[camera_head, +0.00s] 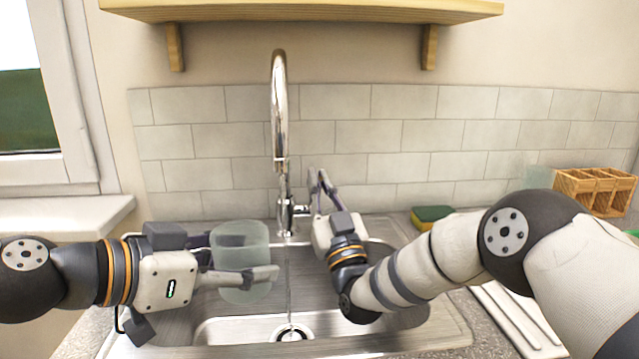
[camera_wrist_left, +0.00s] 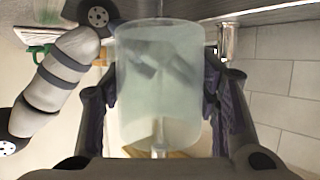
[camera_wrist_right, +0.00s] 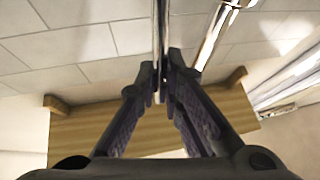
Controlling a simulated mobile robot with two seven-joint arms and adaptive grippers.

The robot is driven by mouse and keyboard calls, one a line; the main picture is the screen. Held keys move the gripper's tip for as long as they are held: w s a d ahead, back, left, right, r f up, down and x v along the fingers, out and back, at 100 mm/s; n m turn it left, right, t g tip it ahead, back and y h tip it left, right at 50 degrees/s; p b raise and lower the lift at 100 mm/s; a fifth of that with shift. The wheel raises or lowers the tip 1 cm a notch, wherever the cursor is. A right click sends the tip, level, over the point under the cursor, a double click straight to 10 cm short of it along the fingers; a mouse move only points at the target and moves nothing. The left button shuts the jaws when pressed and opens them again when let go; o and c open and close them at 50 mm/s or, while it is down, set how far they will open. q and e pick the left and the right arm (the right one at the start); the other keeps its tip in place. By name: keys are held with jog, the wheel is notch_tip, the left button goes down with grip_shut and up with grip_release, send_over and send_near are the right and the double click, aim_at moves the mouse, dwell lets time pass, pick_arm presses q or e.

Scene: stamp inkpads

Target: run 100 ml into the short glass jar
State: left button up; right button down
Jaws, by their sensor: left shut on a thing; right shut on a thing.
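The short glass jar (camera_head: 240,240), clear and slightly frosted, is upright over the left part of the sink. My left gripper (camera_head: 256,262) is shut around its sides; the jar fills the left wrist view (camera_wrist_left: 158,90) between both fingers. I cannot tell whether it holds water. The chrome tap (camera_head: 280,120) stands behind the sink. A thin water stream (camera_head: 288,285) falls to the drain (camera_head: 292,334), passing just right of the jar. My right gripper (camera_head: 318,180) is shut at the tap's side, on the thin tap lever (camera_wrist_right: 157,45) seen in the right wrist view.
The steel sink (camera_head: 225,330) has free room around the drain. A green and yellow sponge (camera_head: 432,215) lies behind on the right. A wooden divided rack (camera_head: 595,190) stands at the far right. A wooden shelf (camera_head: 300,10) hangs above the tap, and the tiled wall is behind.

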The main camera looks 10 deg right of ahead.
jog(key=c, duration=1.7)
grip_release()
jog(key=shift+r, duration=0.15)
notch_tip(320, 180, up, 10)
jog(key=shift+f, duration=0.1)
